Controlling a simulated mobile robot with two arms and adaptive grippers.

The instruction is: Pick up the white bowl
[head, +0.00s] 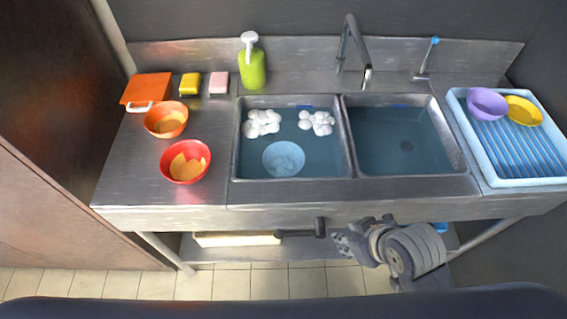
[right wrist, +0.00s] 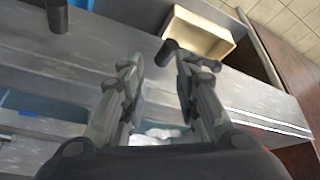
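The white bowl (head: 284,158) looks pale blue and lies in the water of the left sink basin (head: 240,170), near its front edge. My right gripper (head: 346,244) is low in front of the sink unit, below its front edge, apart from the bowl. In the right wrist view its two fingers (right wrist: 160,66) stand apart with nothing between their tips. Small white shapes show low between the fingers there; I cannot tell what they are. My left gripper is not in view.
White foam (head: 262,123) floats behind the bowl. Red (head: 186,172) and orange (head: 166,131) bowls stand left on the counter. A rack (head: 515,155) with purple and yellow bowls stands right. The faucet (head: 352,50) is behind the basins. A cream box (right wrist: 200,35) sits underneath.

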